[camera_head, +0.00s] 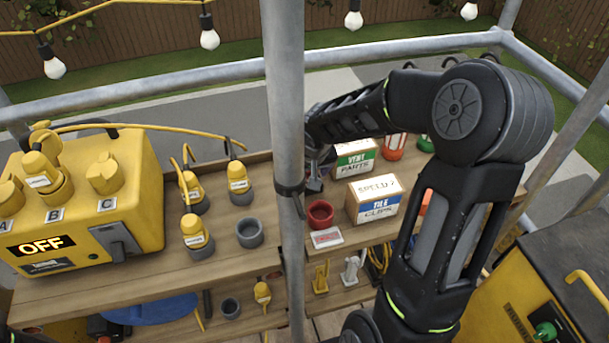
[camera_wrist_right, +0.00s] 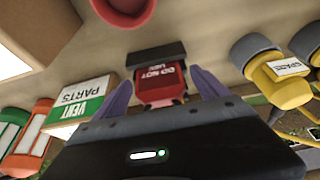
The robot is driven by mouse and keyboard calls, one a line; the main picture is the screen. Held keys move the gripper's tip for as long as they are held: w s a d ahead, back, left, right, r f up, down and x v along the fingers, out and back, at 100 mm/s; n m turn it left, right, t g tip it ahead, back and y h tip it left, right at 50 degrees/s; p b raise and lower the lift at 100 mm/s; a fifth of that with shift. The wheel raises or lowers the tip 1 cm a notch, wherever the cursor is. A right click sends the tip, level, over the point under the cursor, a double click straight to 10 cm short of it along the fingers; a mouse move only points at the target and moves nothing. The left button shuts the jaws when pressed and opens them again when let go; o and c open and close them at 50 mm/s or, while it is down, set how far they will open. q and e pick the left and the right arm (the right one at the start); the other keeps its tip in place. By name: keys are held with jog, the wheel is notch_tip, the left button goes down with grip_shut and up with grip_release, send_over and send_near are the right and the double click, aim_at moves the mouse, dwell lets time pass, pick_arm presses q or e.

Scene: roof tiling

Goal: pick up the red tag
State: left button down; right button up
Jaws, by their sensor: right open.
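The red tag (camera_wrist_right: 158,82), with white lettering that reads like "DO NOT USE", shows in the right wrist view. It lies against a dark block (camera_wrist_right: 156,54). My right gripper (camera_wrist_right: 163,90) is open, with one finger on each side of the tag. Gaps show between the fingers and the tag, and I cannot tell how deep it sits between them. In the head view, the metal pole and my right arm hide most of this gripper, and I cannot make out the tag there. My left gripper is not in view.
A red cup (camera_head: 320,214), a small card (camera_head: 326,238), a vent parts box (camera_head: 355,158) and a clips box (camera_head: 373,199) stand near my right gripper. The upright pole (camera_head: 286,100) crosses the bench's front. Yellow plugs (camera_head: 238,185) and the yellow power box (camera_head: 130,190) are left.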

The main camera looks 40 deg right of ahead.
jog(key=shift+c, duration=0.2)
dwell(0.4)
jog(key=c, duration=1.4)
notch_tip(320, 180, up, 10)
jog(key=shift+r, duration=0.1)
dwell(0.4)
